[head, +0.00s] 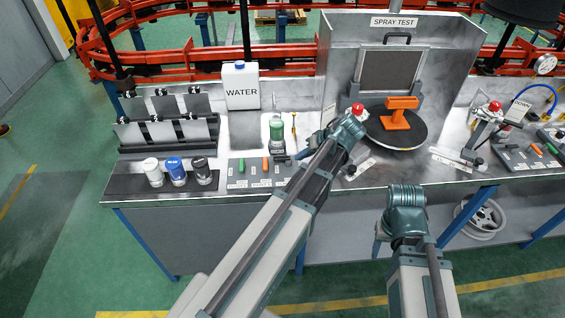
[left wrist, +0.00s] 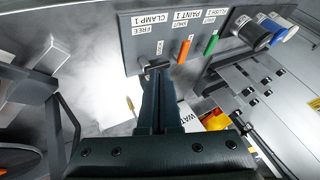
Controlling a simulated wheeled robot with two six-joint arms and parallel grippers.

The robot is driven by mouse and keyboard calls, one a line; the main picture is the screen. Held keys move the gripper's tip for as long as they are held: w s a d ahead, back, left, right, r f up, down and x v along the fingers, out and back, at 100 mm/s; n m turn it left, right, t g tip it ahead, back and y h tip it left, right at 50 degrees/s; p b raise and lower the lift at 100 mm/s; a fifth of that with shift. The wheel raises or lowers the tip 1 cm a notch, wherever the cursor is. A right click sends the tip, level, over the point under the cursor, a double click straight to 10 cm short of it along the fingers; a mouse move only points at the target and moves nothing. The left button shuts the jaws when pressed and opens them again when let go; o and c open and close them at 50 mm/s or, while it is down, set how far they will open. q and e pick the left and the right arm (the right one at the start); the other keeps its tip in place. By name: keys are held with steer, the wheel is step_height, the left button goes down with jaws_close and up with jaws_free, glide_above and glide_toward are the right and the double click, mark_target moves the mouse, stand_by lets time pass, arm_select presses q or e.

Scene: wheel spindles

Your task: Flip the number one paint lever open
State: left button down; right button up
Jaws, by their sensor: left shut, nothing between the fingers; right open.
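The paint 1 lever is the orange handle (left wrist: 184,52) on the grey control panel (left wrist: 135,46), beside its printed label in the left wrist view. The orange lever also shows in the head view (head: 265,164). The green flush lever (left wrist: 211,44) and the dark clamp lever (left wrist: 151,66) flank it. My left gripper (left wrist: 157,72) is shut and empty, its tips close to the clamp lever and a short way from the orange lever. I cannot tell whether the tips touch the clamp lever.
An orange part (head: 398,113) sits on the round turntable (head: 412,136). A second panel (head: 525,158) lies at right.

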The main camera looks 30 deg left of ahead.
mark_target(265, 166)
arm_select(q)
steer(key=b+x, duration=0.7)
steer(key=x, duration=0.3)
steer(key=shift+d+f+b, duration=0.1)
steer(key=shift+d+b, duration=0.1)
steer(key=shift+b, duration=0.15)
steer(key=s+a, duration=0.1)
steer(key=a, duration=0.1)
steer(key=shift+s+a, duration=0.55)
steer(key=shift+a, duration=0.25)
